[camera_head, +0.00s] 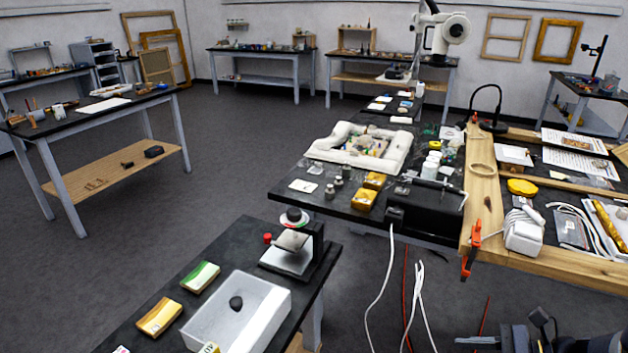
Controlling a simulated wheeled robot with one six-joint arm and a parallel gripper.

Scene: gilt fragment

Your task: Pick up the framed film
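I cannot make out the framed film for certain. A small flat pale piece (303,186) lies near the left front corner of the middle black table (285,196); it is too small to identify. A pale flat piece (513,154) lies on the right bench. Dark mechanical parts at the lower right edge may belong to my arm. No fingertips can be made out there, and nothing held shows.
The near black table (228,258) bears a white tray (211,316), a press-like stand (291,252) and small packets. A black box (428,206) stands beside an orange clamp (469,250) on the wooden bench edge. White and red cables hang below. Grey floor (120,270) lies open at left.

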